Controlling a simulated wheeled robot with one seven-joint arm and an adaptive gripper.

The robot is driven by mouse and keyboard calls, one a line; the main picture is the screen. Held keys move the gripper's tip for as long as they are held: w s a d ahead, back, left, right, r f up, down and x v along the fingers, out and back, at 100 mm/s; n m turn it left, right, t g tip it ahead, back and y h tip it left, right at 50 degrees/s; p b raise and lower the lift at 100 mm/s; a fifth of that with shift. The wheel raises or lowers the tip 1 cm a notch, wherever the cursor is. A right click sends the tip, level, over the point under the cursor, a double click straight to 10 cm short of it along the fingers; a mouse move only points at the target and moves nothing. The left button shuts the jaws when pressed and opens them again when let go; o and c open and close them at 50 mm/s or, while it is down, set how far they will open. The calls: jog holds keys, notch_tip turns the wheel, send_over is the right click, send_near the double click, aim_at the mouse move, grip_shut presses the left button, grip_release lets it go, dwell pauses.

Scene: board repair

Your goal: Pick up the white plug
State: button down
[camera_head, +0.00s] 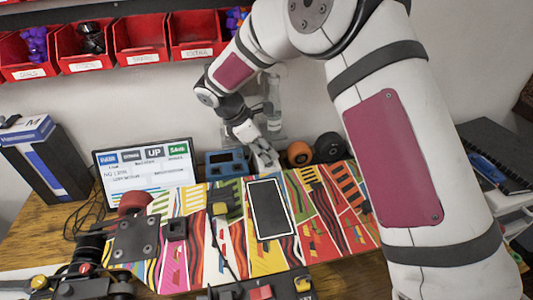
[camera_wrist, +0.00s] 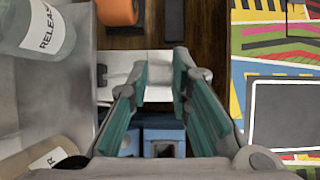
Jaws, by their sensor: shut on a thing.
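The white plug (camera_wrist: 158,62) shows in the wrist view as a pale white piece between and beyond the fingertips. My gripper (camera_wrist: 159,78), with teal finger pads, is closed in on it; the fingers hide part of its sides. In the head view, my gripper (camera_head: 262,150) is low at the back of the workbench, between the blue device and the orange roll. The plug is small and hard to separate from the pale fingers there. I cannot tell whether it still touches the bench.
A blue device (camera_head: 227,163) stands left of my gripper; an orange roll (camera_head: 299,153) and a black roll (camera_head: 330,147) stand right. A clear bottle (camera_wrist: 40,30) is close by at the wall. A black tablet (camera_head: 270,208) lies on the colourful mat (camera_head: 330,235). A screen (camera_head: 145,170) stands left.

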jog(key=s+t, duration=0.1)
jog(key=t, duration=0.1)
jog(key=shift+s+d+f+m+t+y+b, duration=0.1)
jog(key=shift+s+f+m+t+y+b, duration=0.05)
jog(key=shift+s+m+t+y+b, duration=0.2)
notch_tip(320, 180, up, 6)
jog(key=s, duration=0.2)
jog(key=s+d, duration=0.1)
jog(key=s, duration=0.4)
jog(key=s+d, duration=0.1)
jog(key=s, duration=0.4)
jog(key=s+d, duration=0.1)
jog(key=s, duration=0.3)
jog(key=shift+s+d+f, duration=0.1)
jog(key=shift+s+d, duration=0.15)
jog(key=shift+s, duration=0.15)
jog(key=s, duration=0.1)
jog(key=s+g+p, duration=0.1)
jog(key=s+r+p, duration=0.1)
jog(key=shift+s+d+r+g, duration=0.1)
jog(key=shift+d+g, duration=0.25)
jog(key=shift+s+d+r+g+p, duration=0.1)
jog(key=shift+s+r+g+p, duration=0.1)
jog(key=shift+s+g, duration=0.25)
jog(key=shift+s+d+r+g+p, duration=0.15)
jog(key=shift+s+g, duration=0.1)
jog(key=shift+s, duration=0.4)
jog(key=shift+n, duration=0.45)
